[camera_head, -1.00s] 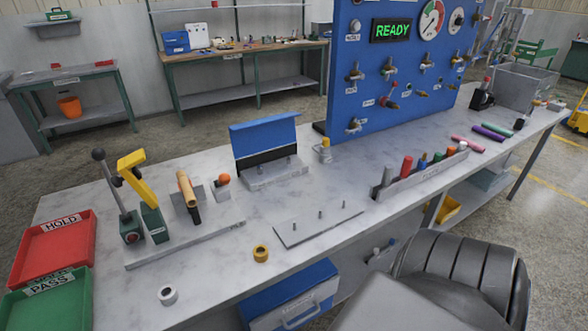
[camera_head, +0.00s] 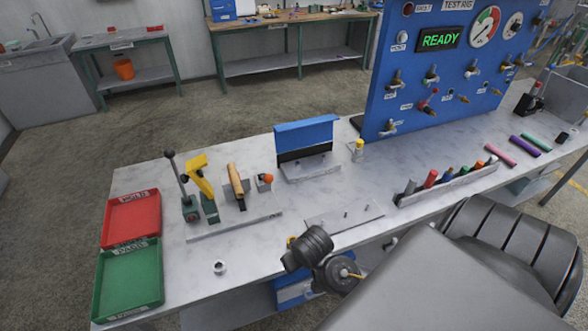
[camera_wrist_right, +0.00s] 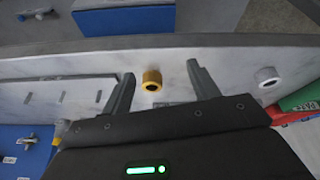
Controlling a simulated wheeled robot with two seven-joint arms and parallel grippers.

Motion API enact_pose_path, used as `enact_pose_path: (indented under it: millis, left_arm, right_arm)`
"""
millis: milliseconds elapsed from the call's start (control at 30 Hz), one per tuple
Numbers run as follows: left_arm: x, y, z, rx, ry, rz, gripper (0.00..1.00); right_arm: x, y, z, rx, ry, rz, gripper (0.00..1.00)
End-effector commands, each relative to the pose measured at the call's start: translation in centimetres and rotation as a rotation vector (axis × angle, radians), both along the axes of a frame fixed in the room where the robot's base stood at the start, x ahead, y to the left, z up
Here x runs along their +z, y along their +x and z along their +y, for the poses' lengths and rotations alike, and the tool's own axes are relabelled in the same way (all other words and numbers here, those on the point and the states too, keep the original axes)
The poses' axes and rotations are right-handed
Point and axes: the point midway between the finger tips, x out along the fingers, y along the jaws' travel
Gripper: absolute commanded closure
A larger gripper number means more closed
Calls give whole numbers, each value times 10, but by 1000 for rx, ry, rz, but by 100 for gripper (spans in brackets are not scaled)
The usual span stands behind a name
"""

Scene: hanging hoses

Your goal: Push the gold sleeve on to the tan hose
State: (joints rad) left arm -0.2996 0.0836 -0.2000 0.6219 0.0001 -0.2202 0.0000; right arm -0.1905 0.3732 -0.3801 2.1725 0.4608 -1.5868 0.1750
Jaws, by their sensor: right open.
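The gold sleeve (camera_wrist_right: 152,76) is a short ring standing on the grey bench. In the head view only a sliver of the gold sleeve (camera_head: 290,242) shows beside my right arm, which hides the rest. My right gripper (camera_wrist_right: 160,70) is open, its two fingers spread with the sleeve seen between them; nothing is gripped, and I cannot tell how far off the sleeve is. The tan hose (camera_head: 236,181) is a short tan piece tilted at a grey block on the bench fixture, with a dark lower part. My left gripper is not in view.
A white ring (camera_head: 220,267) lies on the bench to the left; it also shows in the wrist view (camera_wrist_right: 267,76). A yellow-handled lever (camera_head: 200,175) stands left of the hose. Red (camera_head: 112,239) and green (camera_head: 102,310) trays are at far left. A pegged plate (camera_head: 330,222) lies to the right.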

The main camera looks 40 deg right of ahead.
Motion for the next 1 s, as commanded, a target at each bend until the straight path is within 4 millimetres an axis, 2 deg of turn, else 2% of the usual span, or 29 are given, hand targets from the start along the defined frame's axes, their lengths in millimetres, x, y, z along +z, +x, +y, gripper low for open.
enact_pose_path:
  millis: [33, 133, 200, 333, 467, 800, 1000]
  left_arm:
    - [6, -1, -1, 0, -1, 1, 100]
    - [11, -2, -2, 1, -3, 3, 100]
    - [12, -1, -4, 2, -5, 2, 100]
    - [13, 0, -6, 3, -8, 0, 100]
    - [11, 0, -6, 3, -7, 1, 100]
    - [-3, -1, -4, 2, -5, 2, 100]
    - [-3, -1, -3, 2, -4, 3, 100]
  right_arm:
    - [20, 12, -6, -39, 3, -16, 40]
    - [45, 27, -16, -114, 22, -34, 40]
    - [57, 33, -19, -150, 34, -41, 40]
    - [65, 37, -21, -183, 49, -46, 40]
    - [61, 39, -22, -187, 51, -44, 40]
    - [16, 55, -29, -188, 51, -44, 40]
    - [12, 57, -30, -185, 49, -45, 40]
